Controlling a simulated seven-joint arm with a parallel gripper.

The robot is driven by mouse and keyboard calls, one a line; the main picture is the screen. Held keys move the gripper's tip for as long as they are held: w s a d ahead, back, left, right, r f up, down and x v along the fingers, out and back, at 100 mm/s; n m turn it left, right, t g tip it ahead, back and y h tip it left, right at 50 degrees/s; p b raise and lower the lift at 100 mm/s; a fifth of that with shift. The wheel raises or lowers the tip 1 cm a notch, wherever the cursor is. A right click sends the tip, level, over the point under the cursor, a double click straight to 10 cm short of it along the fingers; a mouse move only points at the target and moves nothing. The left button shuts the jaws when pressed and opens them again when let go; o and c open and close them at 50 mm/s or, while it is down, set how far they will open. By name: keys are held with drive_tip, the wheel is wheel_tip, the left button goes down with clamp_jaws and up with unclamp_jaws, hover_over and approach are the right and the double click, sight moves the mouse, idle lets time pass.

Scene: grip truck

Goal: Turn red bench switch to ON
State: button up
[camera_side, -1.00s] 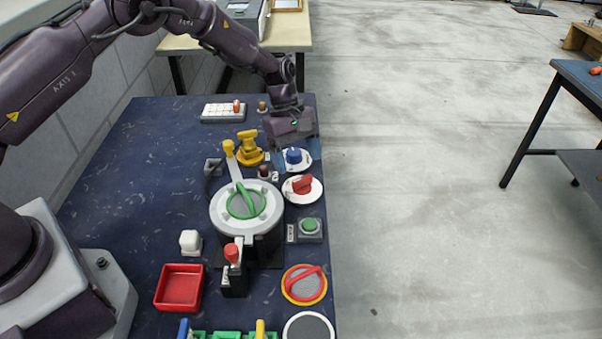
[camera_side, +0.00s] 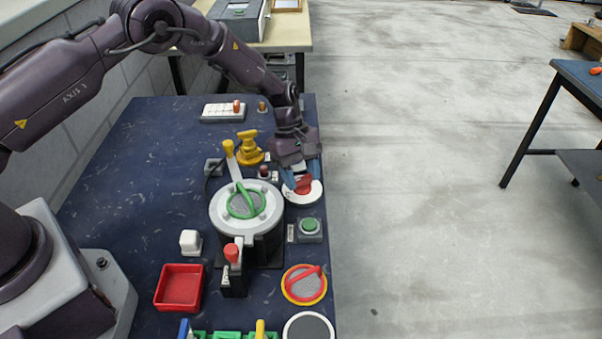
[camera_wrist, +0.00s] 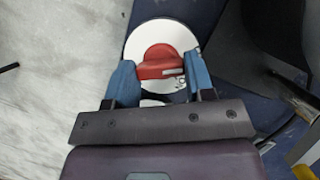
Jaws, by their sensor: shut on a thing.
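The red bench switch (camera_side: 304,187) is a red knob on a round white plate (camera_side: 296,199) near the right edge of the blue bench. In the wrist view the red knob (camera_wrist: 158,58) lies between two blue fingers, with its bar running across from finger to finger. My gripper (camera_side: 302,175) is shut on the knob from above; it also shows in the wrist view (camera_wrist: 159,72). A small dark mark is visible on the white plate beside the right finger, but I cannot read it. The blue knob behind the switch is hidden by my gripper.
Close by stand a grey-topped drum with a green handle (camera_side: 244,203), a green button (camera_side: 310,226), a yellow valve (camera_side: 249,148) and a small dark-red knob (camera_side: 264,171). A red tray (camera_side: 180,288) and a red-barred round dial (camera_side: 304,285) are nearer the camera. Open floor lies to the right.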

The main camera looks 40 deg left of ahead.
drive_tip(key=shift+m, duration=0.3)
drive_tip(key=m+g, duration=0.1)
drive_tip(key=m, duration=0.1)
drive_tip(key=m+g+y, duration=0.1)
drive_tip(key=m, duration=0.2)
drive_tip(key=shift+w+m, duration=0.15)
drive_tip(key=shift+m, duration=0.15)
drive_tip(key=m+y, duration=0.1)
drive_tip(key=m, duration=0.2)
drive_tip(key=m+g+y, duration=0.1)
drive_tip(key=m, duration=0.1)
drive_tip(key=shift+d+m, duration=0.15)
drive_tip(key=shift+m, duration=0.25)
drive_tip(key=o, duration=0.9)
drive_tip(key=v, duration=0.7)
drive_tip(key=shift+w+r, duration=0.15)
drive_tip(key=shift+r, duration=0.05)
